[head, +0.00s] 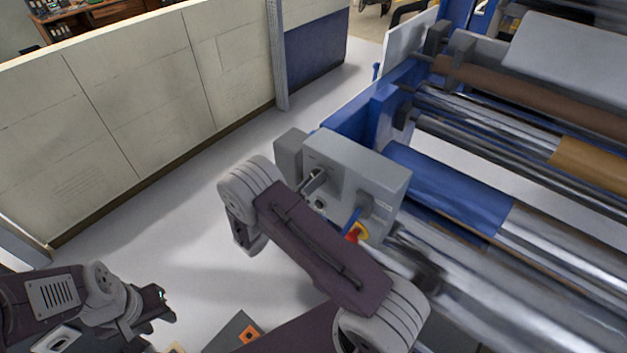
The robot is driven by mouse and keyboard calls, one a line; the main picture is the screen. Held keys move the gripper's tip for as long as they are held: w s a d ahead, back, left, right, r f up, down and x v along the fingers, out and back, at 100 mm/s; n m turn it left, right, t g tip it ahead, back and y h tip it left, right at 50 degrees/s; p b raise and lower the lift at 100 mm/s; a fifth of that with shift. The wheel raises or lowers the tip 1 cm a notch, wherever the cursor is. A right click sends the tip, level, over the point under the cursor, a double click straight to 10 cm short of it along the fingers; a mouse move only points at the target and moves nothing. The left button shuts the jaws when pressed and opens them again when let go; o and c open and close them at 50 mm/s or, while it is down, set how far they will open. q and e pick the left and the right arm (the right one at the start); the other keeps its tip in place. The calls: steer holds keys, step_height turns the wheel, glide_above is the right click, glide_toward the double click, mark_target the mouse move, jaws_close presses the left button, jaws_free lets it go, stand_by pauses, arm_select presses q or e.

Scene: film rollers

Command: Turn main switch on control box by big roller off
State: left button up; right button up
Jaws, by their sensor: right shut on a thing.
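The grey control box (368,172) stands at the left end of the roller machine. Its main switch (361,232), red on a yellow plate, shows low on the front face, partly covered by my right forearm. A blue piece (352,217) is just above it. A dark metal lever-like part (314,182) and a small round knob (320,205) show further left on the box. My right arm crosses in front of the box; its gripper is mostly hidden behind the forearm, at the switch and shut. My left gripper (166,304) is low at the left, far from the box, empty.
The machine's blue frame and long rollers (470,200) fill the right side. A pale partition wall (130,110) runs along the left. Free floor (190,220) lies between wall and machine. A dark block with an orange patch (249,333) is at the bottom.

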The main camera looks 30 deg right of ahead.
stand_by(0.4)
steer(key=o, duration=1.4)
steer(key=shift+c, duration=0.2)
steer(key=b+v, duration=0.4)
steer(key=v, duration=0.5)
steer(key=shift+a, duration=0.1)
